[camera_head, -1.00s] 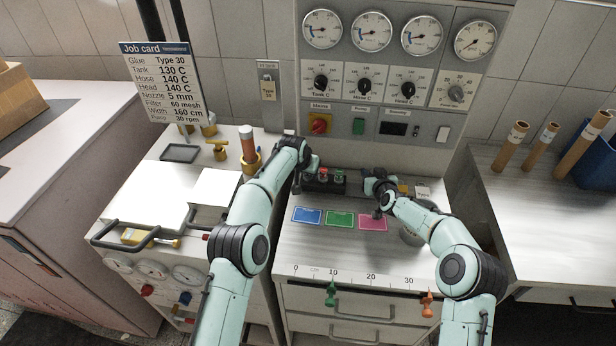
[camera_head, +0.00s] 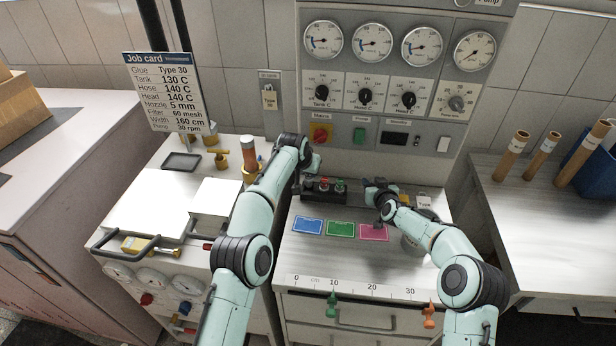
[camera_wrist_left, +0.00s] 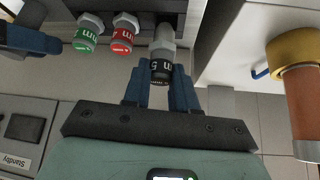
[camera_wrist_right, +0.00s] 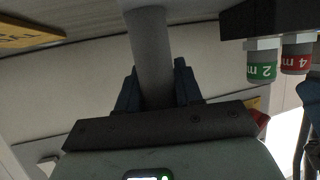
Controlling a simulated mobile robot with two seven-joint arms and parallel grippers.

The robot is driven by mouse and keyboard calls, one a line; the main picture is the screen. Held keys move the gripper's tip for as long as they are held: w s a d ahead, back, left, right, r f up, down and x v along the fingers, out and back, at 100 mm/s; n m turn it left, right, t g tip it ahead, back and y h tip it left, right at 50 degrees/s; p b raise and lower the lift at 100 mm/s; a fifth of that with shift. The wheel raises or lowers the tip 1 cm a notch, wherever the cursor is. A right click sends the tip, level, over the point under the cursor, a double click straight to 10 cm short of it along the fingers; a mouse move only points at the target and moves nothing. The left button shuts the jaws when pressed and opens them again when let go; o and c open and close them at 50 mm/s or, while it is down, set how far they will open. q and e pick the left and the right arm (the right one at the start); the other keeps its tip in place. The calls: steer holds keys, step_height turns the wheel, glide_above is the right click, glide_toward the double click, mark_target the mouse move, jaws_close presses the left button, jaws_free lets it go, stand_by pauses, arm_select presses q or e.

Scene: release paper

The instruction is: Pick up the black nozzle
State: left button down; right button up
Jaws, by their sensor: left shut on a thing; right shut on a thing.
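The black nozzle (camera_wrist_left: 160,72), marked 5 m, is between the fingers of my left gripper (camera_wrist_left: 160,86), which is shut on it. A grey hex part (camera_wrist_left: 164,42) joins its far end, close to the black rack (camera_wrist_left: 203,18); I cannot tell whether the nozzle is clear of the rack. A red nozzle (camera_wrist_left: 125,28) and a green nozzle (camera_wrist_left: 88,34) stand beside it. In the head view the rack (camera_head: 323,196) is partly hidden by my left wrist. My right gripper (camera_wrist_right: 157,88) is shut on a grey cylinder (camera_wrist_right: 150,42).
Blue (camera_head: 307,225), green (camera_head: 341,229) and pink (camera_head: 373,232) cards lie on the bench in front of the rack. A brown-and-orange cylinder (camera_wrist_left: 306,110) stands close beside my left gripper. The bench front (camera_head: 340,265) is clear.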

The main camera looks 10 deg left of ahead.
arm_select(q)
steer(key=s+a, duration=0.3)
steer(key=s, duration=1.4)
steer(key=r, duration=0.4)
steer(key=shift+s+a+r, duration=0.15)
steer(key=shift+s+a, duration=0.05)
steer(key=shift+s, duration=0.1)
arm_select(e)
steer(key=o, duration=1.1)
steer(key=shift+r, duration=0.15)
steer(key=shift+o, duration=0.5)
steer(key=shift+f, duration=0.2)
steer(key=shift+v, duration=3.8)
steer(key=shift+r, duration=0.15)
